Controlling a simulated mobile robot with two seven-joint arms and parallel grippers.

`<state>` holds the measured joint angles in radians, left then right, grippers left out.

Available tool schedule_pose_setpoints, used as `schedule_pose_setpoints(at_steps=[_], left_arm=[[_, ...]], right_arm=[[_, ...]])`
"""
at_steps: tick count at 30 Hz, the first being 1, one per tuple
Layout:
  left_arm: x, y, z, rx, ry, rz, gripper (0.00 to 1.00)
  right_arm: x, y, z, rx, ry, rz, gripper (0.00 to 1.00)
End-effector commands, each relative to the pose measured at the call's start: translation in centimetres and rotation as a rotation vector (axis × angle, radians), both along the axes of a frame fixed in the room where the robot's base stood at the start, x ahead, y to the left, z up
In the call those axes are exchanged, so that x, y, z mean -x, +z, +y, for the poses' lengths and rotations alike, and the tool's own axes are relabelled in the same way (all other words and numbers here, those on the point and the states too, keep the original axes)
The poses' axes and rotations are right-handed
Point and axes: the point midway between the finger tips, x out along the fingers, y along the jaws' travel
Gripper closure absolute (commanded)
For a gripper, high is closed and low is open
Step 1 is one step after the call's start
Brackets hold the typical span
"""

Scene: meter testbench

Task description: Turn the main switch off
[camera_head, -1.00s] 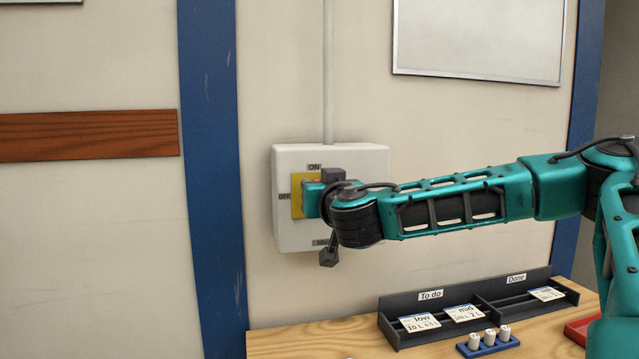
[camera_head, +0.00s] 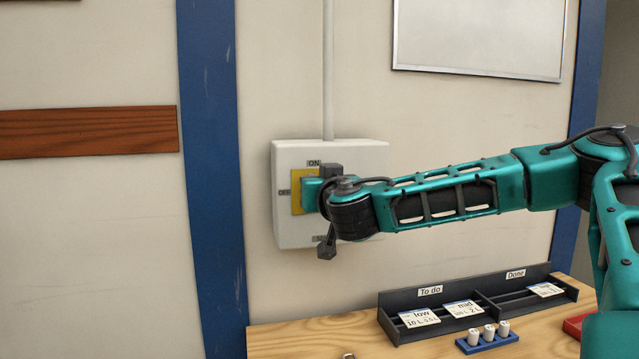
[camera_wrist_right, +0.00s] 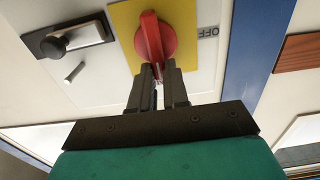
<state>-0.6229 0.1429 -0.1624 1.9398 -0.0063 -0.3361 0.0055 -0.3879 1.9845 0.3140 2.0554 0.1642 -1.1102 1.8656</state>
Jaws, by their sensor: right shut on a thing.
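The main switch is a white wall box (camera_head: 289,229) with a yellow plate (camera_head: 297,198) and ON and OFF labels. In the right wrist view its red knob (camera_wrist_right: 154,38) stands on the yellow plate (camera_wrist_right: 125,20), its grip close to upright in the picture and slightly tilted. The OFF label (camera_wrist_right: 208,31) is to the right of the knob. My right gripper (camera_wrist_right: 158,76) is shut on the near end of the red knob. In the head view my right wrist hides the knob and part of the box. My left gripper is in neither view.
A dark handle (camera_wrist_right: 53,45) sits beside the yellow plate in the wrist view. Below the box is a wooden table (camera_head: 290,340) with a dark card rack (camera_head: 405,333) and a blue holder (camera_head: 487,344) of white pieces. A conduit (camera_head: 328,70) runs up the wall.

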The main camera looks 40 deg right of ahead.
Motion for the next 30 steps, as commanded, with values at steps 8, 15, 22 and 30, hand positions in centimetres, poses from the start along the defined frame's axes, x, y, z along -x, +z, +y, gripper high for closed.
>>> schedule_pose_setpoints(at_steps=[8,15,22,30], left_arm=[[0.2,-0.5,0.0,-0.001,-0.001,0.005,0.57],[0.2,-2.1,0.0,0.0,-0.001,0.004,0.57],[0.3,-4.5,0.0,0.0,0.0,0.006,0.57],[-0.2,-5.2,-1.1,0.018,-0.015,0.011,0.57]], right_arm=[[0.0,-0.1,0.1,0.015,0.001,0.008,1.0],[-0.1,-0.3,0.3,0.104,0.001,0.055,1.0],[-0.4,-0.5,0.8,0.271,0.002,0.146,1.0],[-0.7,-0.7,1.3,0.497,0.001,0.271,1.0]])
